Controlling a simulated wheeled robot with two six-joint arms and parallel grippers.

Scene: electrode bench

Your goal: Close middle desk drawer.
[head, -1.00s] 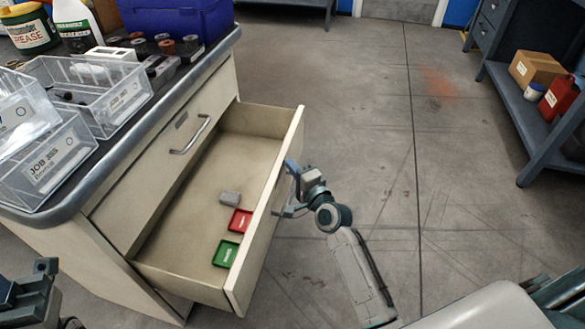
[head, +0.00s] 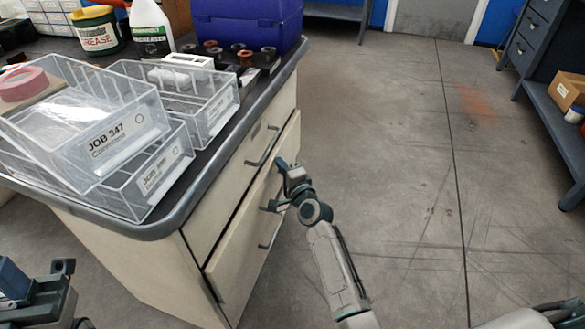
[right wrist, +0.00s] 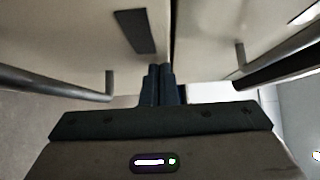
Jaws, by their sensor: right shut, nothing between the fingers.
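The middle drawer (head: 240,240) of the beige desk is pushed in, its front standing slightly proud of the desk face. Its inside no longer shows. I cannot tell whether a small gap is left. My right gripper (head: 276,190) is at the drawer front, shut and empty. In the right wrist view the dark shut fingers (right wrist: 158,82) point at the drawer fronts, between two bar handles (right wrist: 55,86). Whether the tips touch is unclear. My left gripper (head: 40,285) is at the lower left of the head view, away from the drawer; its jaws are unclear.
The upper drawer's handle (head: 263,147) is above, and a lower handle (head: 271,233) is below my right gripper. Clear bins (head: 140,190), bottles and a blue box (head: 245,25) stand on the desktop. Open floor (head: 400,200) lies to the right.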

